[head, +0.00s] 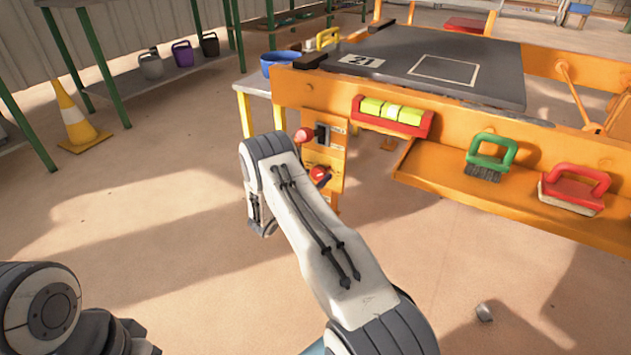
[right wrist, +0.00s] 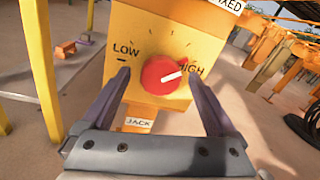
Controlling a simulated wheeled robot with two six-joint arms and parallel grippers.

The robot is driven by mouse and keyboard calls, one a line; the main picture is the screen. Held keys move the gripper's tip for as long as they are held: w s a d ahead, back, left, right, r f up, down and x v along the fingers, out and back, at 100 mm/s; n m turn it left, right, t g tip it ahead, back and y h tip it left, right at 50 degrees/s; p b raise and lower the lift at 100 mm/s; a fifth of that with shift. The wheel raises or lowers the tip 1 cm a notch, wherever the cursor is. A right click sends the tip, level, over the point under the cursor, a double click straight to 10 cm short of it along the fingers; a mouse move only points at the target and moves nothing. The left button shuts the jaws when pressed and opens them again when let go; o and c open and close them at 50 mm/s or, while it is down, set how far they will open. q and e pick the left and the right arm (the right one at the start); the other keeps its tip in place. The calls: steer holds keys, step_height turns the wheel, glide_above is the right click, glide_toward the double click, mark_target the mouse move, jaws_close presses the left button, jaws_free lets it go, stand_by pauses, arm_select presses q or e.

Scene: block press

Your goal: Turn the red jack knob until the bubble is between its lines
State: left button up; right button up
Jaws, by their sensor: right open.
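The red jack knob (right wrist: 163,75) fills the middle of the right wrist view, on an orange panel marked LOW and HIGH. Its white pointer mark points right, toward HIGH. My right gripper (right wrist: 164,84) is open, one finger on each side of the knob, with gaps visible between fingers and knob. In the head view the knob (head: 320,175) shows just past my right arm, which hides most of the gripper. The yellow-green level vial (head: 391,111) sits in a red holder on the orange press frame. Its bubble is too small to place against its lines.
A red-tipped lever (head: 304,135) is above the knob. A green brush (head: 489,155) and a red-handled tool (head: 573,190) lie on the orange shelf right. A blue bowl (head: 280,66) stands behind. The floor at left is clear up to a yellow cone (head: 78,120).

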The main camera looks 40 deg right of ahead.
steer(key=shift+w+d, duration=0.15)
steer(key=shift+d, duration=0.3)
steer(key=c, duration=1.4)
steer(key=shift+o, duration=0.2)
steer(key=shift+r+m+p, duration=0.2)
steer(key=shift+m+p, duration=0.2)
steer(key=shift+m, duration=0.1)
steer(key=shift+f+m, duration=0.1)
steer(key=shift+m, duration=0.4)
steer(key=o, duration=1.4)
steer(key=shift+c, duration=0.2)
